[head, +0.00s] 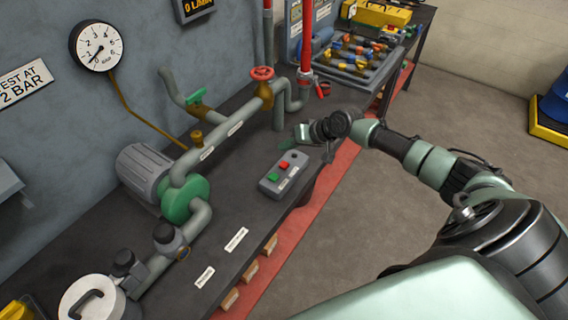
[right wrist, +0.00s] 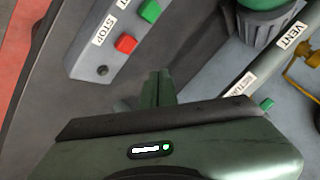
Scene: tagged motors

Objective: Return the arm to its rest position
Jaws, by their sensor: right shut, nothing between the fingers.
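My right arm reaches in from the right in the head view. Its right gripper (head: 301,133) is above the dark bench (head: 222,262), beyond the push-button box (head: 284,186). In the right wrist view the gripper's fingers (right wrist: 158,86) are together with nothing between them. The box shows there too, with a green button (right wrist: 150,11) and a red button (right wrist: 125,44) beside the word STOP. The gripper appears apart from the box. My left gripper is not in view.
A pump (head: 185,200) with grey pipes, a red handwheel (head: 262,73) and a green valve handle (head: 196,97) stands along the wall. A gauge (head: 97,46) hangs above. A second table (head: 411,36) holds a tray of fittings.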

